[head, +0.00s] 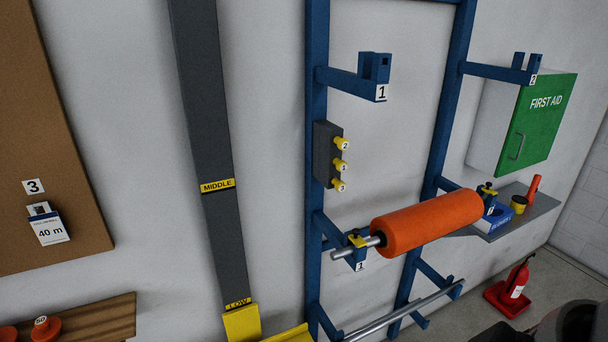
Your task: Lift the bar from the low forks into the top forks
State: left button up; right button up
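A blue rack (317,150) stands against the wall with three levels of forks. A bare grey steel bar (405,312) lies across the lowest forks, its left end near the picture's lower edge. Above it, a bar (343,252) carrying a thick orange roll (428,222) rests in the middle forks, with yellow-topped catches at both ends. The top left fork (346,83), marked 1, and the top right fork (497,72), marked 2, are empty. Neither of my grippers is in view.
A grey post (210,130) with MIDDLE and LOW labels and a yellow part (242,323) stands left of the rack. A dark box with yellow knobs (327,154) is on the left upright.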

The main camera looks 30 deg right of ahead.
aim_at(377, 327)
jog(key=z, duration=1.8)
